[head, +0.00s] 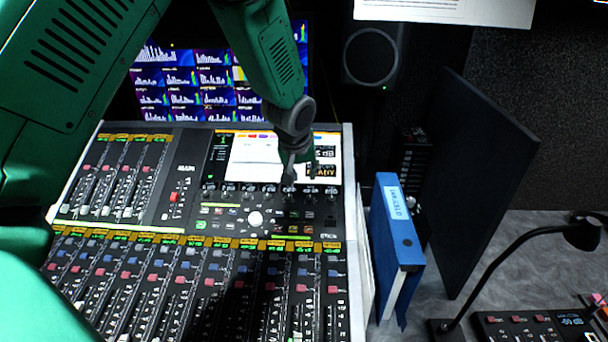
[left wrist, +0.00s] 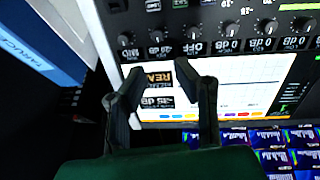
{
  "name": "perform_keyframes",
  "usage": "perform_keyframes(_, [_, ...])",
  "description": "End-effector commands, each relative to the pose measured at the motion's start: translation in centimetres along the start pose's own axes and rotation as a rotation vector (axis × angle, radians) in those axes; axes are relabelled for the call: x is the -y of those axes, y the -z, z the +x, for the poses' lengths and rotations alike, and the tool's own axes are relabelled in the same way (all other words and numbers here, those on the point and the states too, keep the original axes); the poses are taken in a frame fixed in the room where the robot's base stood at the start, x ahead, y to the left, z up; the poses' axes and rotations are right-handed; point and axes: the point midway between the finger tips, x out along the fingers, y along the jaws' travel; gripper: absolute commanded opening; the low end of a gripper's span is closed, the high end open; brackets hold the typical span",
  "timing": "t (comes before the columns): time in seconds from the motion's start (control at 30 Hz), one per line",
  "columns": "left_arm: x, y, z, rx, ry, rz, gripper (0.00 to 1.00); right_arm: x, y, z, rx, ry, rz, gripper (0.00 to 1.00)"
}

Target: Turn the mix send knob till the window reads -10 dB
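The mixing console's row of small black knobs (head: 250,188) runs below its white screen (head: 255,165). The row also shows in the left wrist view (left wrist: 192,34), with small readouts beside the knobs. I cannot tell which knob is the mix send. A dark readout window (head: 321,171) is on the screen's right; in the left wrist view, a dB window (left wrist: 157,101) seems to read about -35 dB, partly behind a finger. My left gripper (head: 288,180) is over the screen's lower edge; in the left wrist view (left wrist: 161,68) its fingers are apart and empty, just short of the knobs.
Faders (head: 190,290) and buttons fill the console's front. A blue binder (head: 398,235) stands at the console's right, before a dark panel (head: 465,190). A desk lamp (head: 520,245) is farther right.

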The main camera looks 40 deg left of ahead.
Motion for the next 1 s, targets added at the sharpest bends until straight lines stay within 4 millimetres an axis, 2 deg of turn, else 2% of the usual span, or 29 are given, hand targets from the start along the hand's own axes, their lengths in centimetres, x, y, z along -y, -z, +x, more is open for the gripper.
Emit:
perform_keyframes(0.07, [0.0, 0.0, 0.1, -0.002, 0.000, 0.015, 0.26, 0.0, 0.1, 0.5, -0.003, 0.000, 0.000, 0.00])
perform_keyframes(0.33, [-0.3, -0.1, -0.8, 0.004, 0.007, 0.274, 0.26, 0.0, -0.2, 6.0, -0.001, 0.000, 0.000, 0.00])
perform_keyframes(0.43, [-0.3, -0.2, -1.4, 0.011, 0.004, 0.349, 0.26, 0.1, -0.3, 6.9, -0.001, 0.000, 0.000, 0.00])
perform_keyframes(0.57, [-0.4, -0.2, -1.4, 0.018, 0.003, 0.385, 0.26, 0.1, -0.3, 7.0, -0.001, 0.000, 0.000, 0.00])
perform_keyframes(0.67, [-0.4, -0.2, -0.2, 0.019, 0.003, 0.385, 0.26, 0.0, -0.2, 6.9, -0.002, 0.000, 0.000, 0.00])
perform_keyframes(1.0, [-0.3, -0.4, 6.9, 0.020, 0.004, 0.382, 0.26, 0.1, -0.3, 7.2, -0.002, 0.000, 0.000, 0.00])
